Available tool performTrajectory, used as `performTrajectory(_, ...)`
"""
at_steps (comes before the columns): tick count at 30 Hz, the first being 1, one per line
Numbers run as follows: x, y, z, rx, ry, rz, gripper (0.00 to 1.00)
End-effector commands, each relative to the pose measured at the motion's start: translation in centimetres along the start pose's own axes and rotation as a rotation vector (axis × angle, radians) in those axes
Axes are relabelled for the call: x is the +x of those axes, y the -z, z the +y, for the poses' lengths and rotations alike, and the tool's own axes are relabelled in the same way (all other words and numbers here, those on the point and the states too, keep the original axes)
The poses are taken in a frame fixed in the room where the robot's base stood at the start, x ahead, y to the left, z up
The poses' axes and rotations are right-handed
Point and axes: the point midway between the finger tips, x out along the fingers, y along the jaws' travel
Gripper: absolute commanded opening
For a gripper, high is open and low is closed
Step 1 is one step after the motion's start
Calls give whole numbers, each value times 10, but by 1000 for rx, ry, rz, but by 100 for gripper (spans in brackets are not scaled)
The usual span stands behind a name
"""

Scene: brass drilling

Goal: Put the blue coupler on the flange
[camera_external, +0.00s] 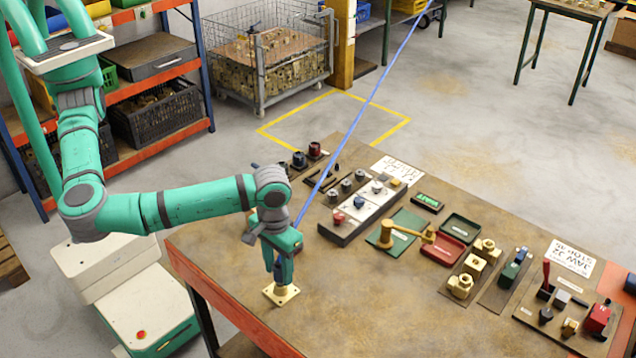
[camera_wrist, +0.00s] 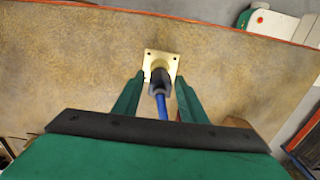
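The flange (camera_external: 281,294) is a pale brass square plate with corner holes and a raised stem, near the table's front left edge. It also shows in the wrist view (camera_wrist: 175,60). The blue coupler (camera_external: 284,268) is upright directly above the plate, in line with the stem. In the wrist view its dark body (camera_wrist: 160,78) covers part of the stem, with a blue hose behind it. I cannot tell how far it is seated. My gripper (camera_external: 282,264) points down around the coupler.
The blue hose (camera_external: 370,98) rises to the upper right. A long fixture block (camera_external: 345,228) with small parts stands right of my arm. Green mats, a red tray (camera_external: 444,248) and brass parts lie farther right. The table (camera_external: 350,305) is clear around the flange.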

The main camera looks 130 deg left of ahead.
Motion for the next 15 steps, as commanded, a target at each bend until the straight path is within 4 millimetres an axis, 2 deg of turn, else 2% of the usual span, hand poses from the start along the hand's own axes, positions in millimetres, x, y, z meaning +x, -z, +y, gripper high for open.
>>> performTrajectory(11,-2,0,0,0,-1,-1,44)
performTrajectory(15,-16,0,0,0,-2,-1,44)
